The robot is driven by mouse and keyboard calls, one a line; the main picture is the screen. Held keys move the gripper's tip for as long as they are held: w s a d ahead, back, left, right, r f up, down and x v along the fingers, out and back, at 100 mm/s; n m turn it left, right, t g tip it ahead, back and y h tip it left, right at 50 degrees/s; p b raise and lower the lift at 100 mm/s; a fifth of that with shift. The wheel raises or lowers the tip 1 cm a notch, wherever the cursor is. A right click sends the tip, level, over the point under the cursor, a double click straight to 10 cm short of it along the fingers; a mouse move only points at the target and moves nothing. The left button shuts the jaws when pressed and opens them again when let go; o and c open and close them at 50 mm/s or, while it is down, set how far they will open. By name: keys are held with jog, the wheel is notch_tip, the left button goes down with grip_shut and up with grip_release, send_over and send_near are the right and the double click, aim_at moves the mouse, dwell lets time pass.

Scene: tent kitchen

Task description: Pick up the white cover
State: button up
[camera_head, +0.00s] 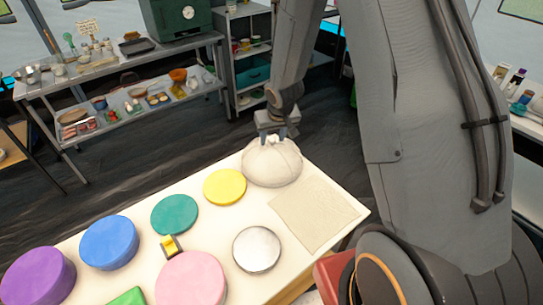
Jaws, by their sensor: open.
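The white cover (272,168) is a pale dome with a small knob on top, standing at the far right corner of the white table. My gripper (275,138) is right above it, pointing down, with its fingers at the level of the knob. The jaws are open, with the knob between or just below them. I cannot tell whether the fingers touch it.
On the table (160,200) are a yellow disc (224,186), a teal disc (174,214), blue (108,243), purple (38,277) and pink (191,280) rounds, a silver disc (256,250) and a beige mat (312,212). Metal shelves (130,120) stand behind, across dark floor.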

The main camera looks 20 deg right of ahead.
grip_shut()
jog(key=shift+r, duration=0.2)
dwell(0.3)
